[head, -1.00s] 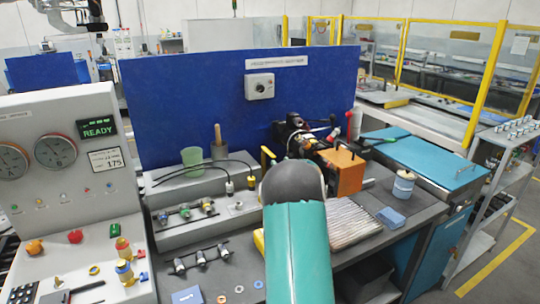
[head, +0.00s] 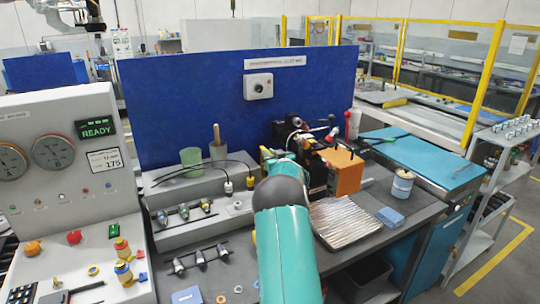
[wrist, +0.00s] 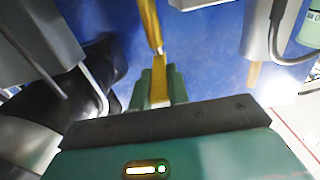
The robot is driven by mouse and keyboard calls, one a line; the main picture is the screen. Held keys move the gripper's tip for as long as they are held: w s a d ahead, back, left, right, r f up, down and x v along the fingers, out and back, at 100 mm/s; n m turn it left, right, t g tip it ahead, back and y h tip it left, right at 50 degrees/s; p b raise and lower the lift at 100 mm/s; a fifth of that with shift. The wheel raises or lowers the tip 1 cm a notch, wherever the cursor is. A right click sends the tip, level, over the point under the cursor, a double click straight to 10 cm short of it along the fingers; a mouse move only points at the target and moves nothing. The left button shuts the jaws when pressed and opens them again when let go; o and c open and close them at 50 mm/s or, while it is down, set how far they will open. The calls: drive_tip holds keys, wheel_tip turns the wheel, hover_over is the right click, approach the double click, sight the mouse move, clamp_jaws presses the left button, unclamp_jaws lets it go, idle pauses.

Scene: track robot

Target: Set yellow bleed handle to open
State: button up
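The yellow bleed handle (wrist: 149,22) comes down from the top of the wrist view as a slim bar. Its lower end passes between the green fingers of my gripper (wrist: 160,88). The fingers stand close on both sides of the bar with no clear gap, so my gripper looks shut on it. In the head view a small yellow part of the handle (head: 265,154) shows beside the orange box; my green and grey arm hides most of the gripper and handle there.
An orange box (head: 343,172) with dark machinery stands right of my arm. A ribbed metal tray (head: 345,220) and a blue block (head: 390,217) lie on the bench. A grey control panel (head: 62,205) reading READY stands left. A blue backboard (head: 190,100) rises behind.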

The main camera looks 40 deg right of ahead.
clamp_jaws()
drive_tip(key=shift+w+a+r+m+g+h, duration=0.15)
drive_tip(key=shift+a+m+g+h, duration=0.2)
drive_tip(key=shift+h, duration=0.25)
drive_tip(key=shift+w+a+m+g+h, duration=0.15)
drive_tip(key=shift+a+m+g+h, duration=0.2)
drive_tip(key=shift+m+h, duration=0.35)
drive_tip(key=shift+w+a+m+g+h, duration=0.15)
drive_tip(key=shift+m+g+h, duration=0.3)
drive_tip(key=shift+h, duration=0.35)
drive_tip(key=o, duration=0.6)
unclamp_jaws()
drive_tip(key=v, duration=1.4)
drive_tip(key=shift+f, duration=0.25)
